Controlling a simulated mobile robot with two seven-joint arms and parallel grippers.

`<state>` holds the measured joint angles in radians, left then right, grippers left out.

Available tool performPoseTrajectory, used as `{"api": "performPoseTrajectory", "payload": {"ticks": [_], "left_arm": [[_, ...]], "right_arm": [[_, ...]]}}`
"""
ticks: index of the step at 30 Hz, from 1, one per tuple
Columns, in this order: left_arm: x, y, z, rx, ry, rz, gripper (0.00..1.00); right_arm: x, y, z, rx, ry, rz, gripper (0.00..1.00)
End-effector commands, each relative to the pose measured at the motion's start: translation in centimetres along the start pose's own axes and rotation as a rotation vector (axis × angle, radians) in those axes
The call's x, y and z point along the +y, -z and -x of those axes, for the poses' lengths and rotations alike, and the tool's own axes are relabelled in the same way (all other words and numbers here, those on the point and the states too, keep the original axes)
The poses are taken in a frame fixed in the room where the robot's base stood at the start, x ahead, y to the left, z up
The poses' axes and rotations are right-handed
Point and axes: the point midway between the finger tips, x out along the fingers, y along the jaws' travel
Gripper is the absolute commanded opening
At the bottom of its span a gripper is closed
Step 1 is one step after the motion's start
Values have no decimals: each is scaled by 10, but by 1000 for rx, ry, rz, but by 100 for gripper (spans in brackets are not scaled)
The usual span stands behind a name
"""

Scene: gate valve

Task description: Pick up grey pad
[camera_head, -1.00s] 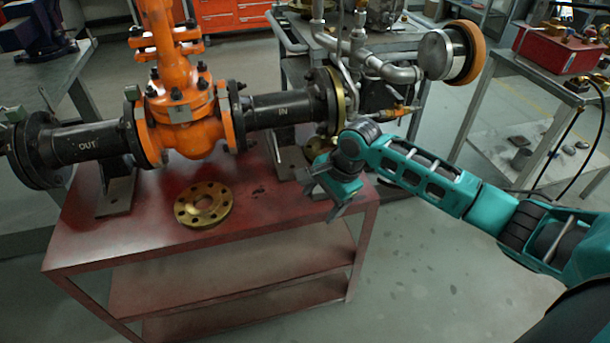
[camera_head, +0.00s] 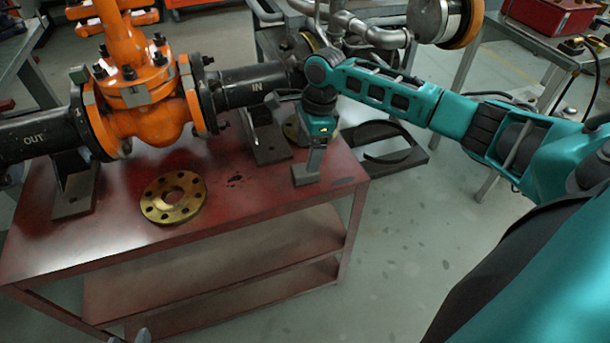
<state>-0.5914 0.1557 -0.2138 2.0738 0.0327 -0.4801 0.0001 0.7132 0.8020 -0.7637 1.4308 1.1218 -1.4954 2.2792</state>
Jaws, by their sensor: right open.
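My right gripper (camera_head: 308,165) is over the right end of the red table, pointing down, with its jaws open. A flat grey piece (camera_head: 305,176) shows at its lower end, at the tabletop. I cannot tell whether this is the grey pad or a jaw of the gripper. No other loose grey pad stands out clearly on the table. Small grey tips (camera_head: 143,335) show at the bottom edge and may belong to my left gripper; their state cannot be read.
A brass flange (camera_head: 173,198) lies on the red table (camera_head: 235,205). The orange gate valve (camera_head: 135,90) and its black pipes stand behind it on dark supports. The table's front middle is clear.

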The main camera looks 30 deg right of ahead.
Motion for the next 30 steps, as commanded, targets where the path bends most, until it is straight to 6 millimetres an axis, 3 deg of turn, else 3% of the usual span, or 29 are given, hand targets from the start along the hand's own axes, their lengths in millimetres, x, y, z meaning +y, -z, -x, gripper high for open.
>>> {"api": "performPoseTrajectory", "payload": {"ticks": [5, 13, 21, 30], "left_arm": [[0, -3, -4, 4, -1, 0, 43], [0, -19, -14, 0, -1, 1, 43], [1, -19, -13, 0, -1, 6, 43], [2, -20, -13, -2, -2, 13, 43]], "right_arm": [[2, 1, -13, 2, -2, 1, 78], [4, 2, -51, 2, 0, 1, 78], [4, 2, -54, 1, 1, 1, 78], [4, 2, -54, 1, 1, 1, 49]]}}
